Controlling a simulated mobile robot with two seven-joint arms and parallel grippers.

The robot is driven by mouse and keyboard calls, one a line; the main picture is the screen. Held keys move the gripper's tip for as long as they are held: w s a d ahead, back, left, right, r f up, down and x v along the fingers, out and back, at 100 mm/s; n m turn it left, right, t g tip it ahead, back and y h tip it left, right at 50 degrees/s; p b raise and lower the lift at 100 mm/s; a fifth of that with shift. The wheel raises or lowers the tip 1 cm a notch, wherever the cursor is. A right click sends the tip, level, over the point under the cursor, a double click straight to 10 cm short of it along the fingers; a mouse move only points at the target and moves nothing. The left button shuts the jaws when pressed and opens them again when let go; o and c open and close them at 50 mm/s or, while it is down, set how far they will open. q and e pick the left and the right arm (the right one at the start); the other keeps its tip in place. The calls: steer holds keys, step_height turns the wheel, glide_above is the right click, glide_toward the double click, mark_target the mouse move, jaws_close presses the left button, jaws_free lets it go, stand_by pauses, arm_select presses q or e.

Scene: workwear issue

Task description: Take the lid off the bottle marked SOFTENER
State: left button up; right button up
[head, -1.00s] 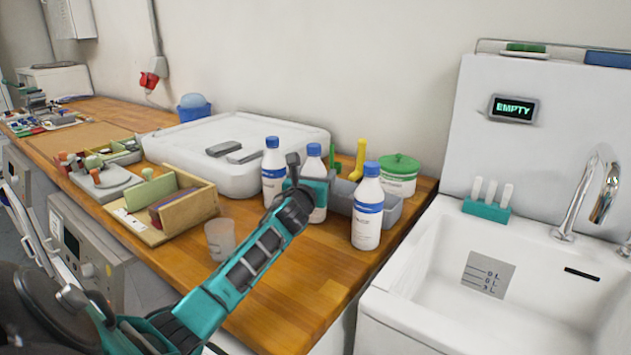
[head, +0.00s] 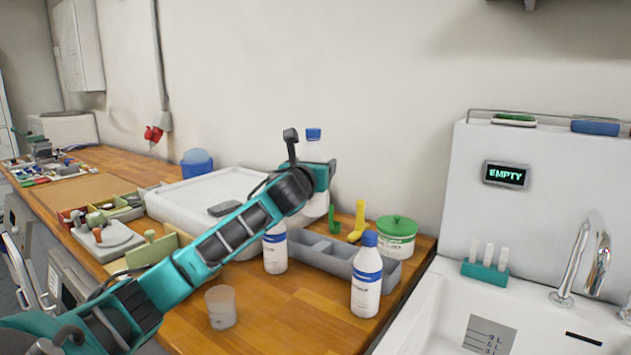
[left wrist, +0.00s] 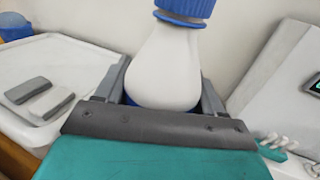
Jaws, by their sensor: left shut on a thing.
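My left gripper (head: 318,176) is shut on a white bottle (head: 314,152) with a blue cap (head: 313,134). It holds the bottle upright in the air above the grey tray at the back. In the left wrist view the bottle (left wrist: 170,65) sits between the fingers with its blue ribbed cap (left wrist: 186,8) on; its label is hidden. Two similar bottles stand on the counter: one (head: 275,252) partly behind my arm, its cap hidden, and one (head: 367,284) at the front right, its blue cap on. I cannot read which is SOFTENER. My right gripper is out of view.
The grey divided tray (head: 326,262) lies behind the bottles, near a yellow object (head: 357,222) and a green-lidded tub (head: 396,238). The sink (head: 440,325) is at right. The counter's front middle is clear.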

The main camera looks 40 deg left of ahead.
arm_select(q)
steer(key=shift+r, duration=0.35)
steer(key=o, duration=0.7)
jaws_close()
steer(key=shift+s+f, duration=0.1)
